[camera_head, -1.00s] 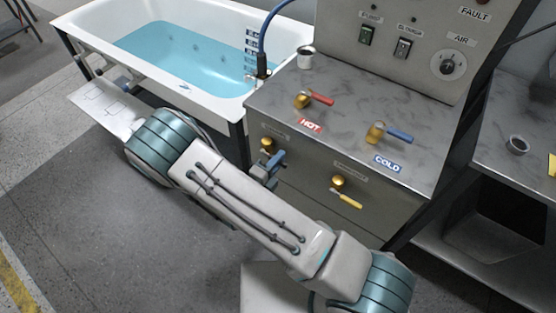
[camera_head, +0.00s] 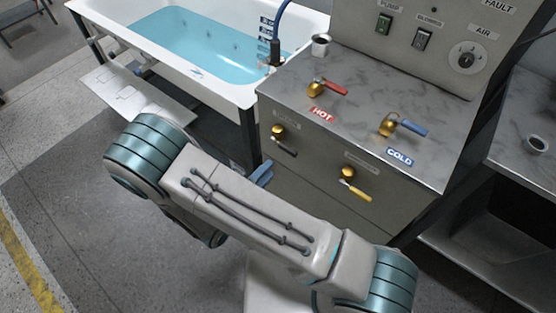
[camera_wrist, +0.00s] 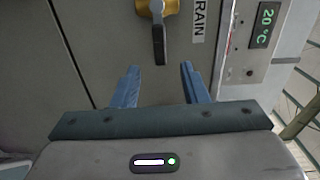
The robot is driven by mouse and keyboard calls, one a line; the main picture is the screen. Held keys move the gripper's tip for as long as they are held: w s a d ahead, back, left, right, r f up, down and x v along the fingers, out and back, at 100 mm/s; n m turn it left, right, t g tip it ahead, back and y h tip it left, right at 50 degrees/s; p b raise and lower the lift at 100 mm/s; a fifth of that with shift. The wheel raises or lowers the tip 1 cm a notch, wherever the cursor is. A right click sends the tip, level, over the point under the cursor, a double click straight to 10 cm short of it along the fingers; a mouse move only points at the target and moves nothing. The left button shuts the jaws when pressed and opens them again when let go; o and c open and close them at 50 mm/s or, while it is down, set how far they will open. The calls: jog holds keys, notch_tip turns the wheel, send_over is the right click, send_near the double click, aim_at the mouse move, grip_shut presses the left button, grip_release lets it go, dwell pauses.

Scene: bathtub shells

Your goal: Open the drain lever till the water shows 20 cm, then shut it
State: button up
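The drain lever (camera_head: 285,149), with a brass hub and dark handle, is at the left of the cabinet front. In the wrist view the drain lever (camera_wrist: 159,42) lies parallel to its partly cut-off label (camera_wrist: 197,20). My gripper (camera_wrist: 159,70) is open and empty, its two blue fingers apart, with the handle's end ahead of the gap and not between them. In the head view my gripper (camera_head: 262,173) is mostly hidden behind my arm, below the lever. The tub (camera_head: 243,93) holds blue water (camera_head: 190,42). Its level marks (camera_head: 266,30) are too small to read.
A yellow-handled lever (camera_head: 355,190) sits right of the drain lever. Red hot (camera_head: 327,88) and blue cold (camera_head: 405,126) levers and a metal cup (camera_head: 321,45) stand on the countertop (camera_head: 372,84). A display (camera_wrist: 264,25) reads 20 °C. Floor left of my arm is clear.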

jog(key=shift+v, duration=1.7)
jog(key=shift+r, duration=0.1)
jog(key=s+d+r+m+g, duration=0.1)
jog(key=d+r+m+g, duration=0.55)
jog(key=m, duration=0.55)
jog(key=d+r+m+g, duration=0.5)
jog(key=d+m+g, duration=0.3)
jog(key=m, duration=0.3)
jog(key=s+d+r+m+t+y, duration=0.1)
jog(key=r+m+y, duration=0.4)
jog(key=m, duration=0.7)
jog(key=s+d+r+m+t+y, duration=0.2)
jog(key=s+d+r+m+y, duration=0.2)
jog(key=m, duration=0.7)
jog(key=shift+s+d+r+m+y+p, duration=0.35)
jog(key=shift+d+r+y, duration=0.5)
jog(key=shift+r, duration=1.05)
jog(key=shift+w+a, duration=0.1)
jog(key=shift+a, duration=0.15)
